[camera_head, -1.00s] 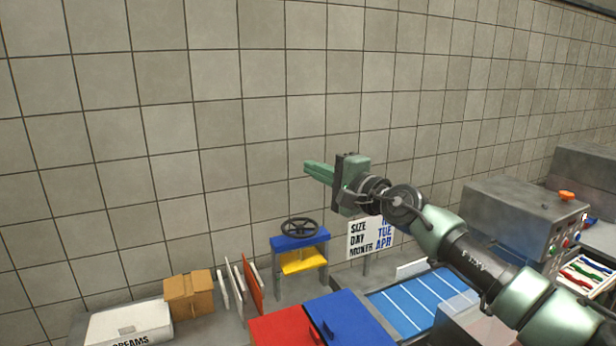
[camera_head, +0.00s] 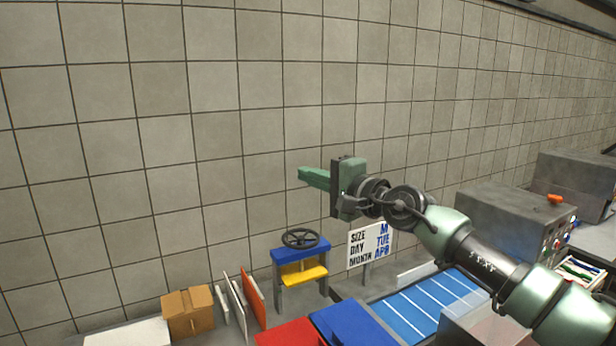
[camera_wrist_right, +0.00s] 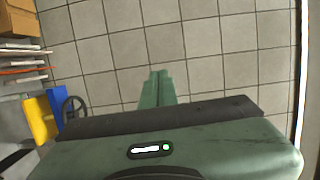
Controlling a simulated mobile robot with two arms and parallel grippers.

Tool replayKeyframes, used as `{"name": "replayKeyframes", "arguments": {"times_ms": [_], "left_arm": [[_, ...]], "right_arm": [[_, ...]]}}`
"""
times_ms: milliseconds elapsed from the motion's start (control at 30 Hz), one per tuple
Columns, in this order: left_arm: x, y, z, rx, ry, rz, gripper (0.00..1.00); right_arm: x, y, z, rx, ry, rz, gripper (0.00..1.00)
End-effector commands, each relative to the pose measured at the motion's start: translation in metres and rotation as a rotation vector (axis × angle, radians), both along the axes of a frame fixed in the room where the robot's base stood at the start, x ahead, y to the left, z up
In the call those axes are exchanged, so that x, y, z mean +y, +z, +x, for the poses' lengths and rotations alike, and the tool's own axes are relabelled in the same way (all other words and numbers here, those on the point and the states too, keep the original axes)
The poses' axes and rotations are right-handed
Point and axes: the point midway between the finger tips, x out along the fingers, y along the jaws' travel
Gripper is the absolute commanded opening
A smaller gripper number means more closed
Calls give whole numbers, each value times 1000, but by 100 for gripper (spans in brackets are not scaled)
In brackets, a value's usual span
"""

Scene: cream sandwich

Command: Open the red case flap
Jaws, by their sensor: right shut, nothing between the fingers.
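The red case (camera_head: 290,333) shows at the bottom edge of the head view, beside a blue case (camera_head: 352,325). Only its upper part is in frame, so its flap cannot be made out. My right gripper (camera_head: 303,174) is up in front of the tiled wall, well above the cases and touching nothing. Its green fingers are shut and empty, pointing left. They also show together in the right wrist view (camera_wrist_right: 157,88). My left gripper is not in view.
A press with a black handwheel (camera_head: 300,238) stands behind the cases. A cardboard box (camera_head: 188,312) and upright boards (camera_head: 252,297) are at left. A sign (camera_head: 368,244), a blue striped conveyor (camera_head: 425,303) and a grey machine (camera_head: 515,230) are at right.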

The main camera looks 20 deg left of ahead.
Motion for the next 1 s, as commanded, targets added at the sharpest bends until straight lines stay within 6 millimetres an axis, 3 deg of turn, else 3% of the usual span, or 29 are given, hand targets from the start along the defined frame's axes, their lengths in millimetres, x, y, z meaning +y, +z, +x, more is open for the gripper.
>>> {"name": "replayKeyframes", "arguments": {"times_ms": [767,1000], "left_arm": [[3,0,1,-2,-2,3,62],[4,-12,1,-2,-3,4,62]], "right_arm": [[0,0,-1,0,1,0,0],[-17,-2,-8,-8,0,-3,0]]}}
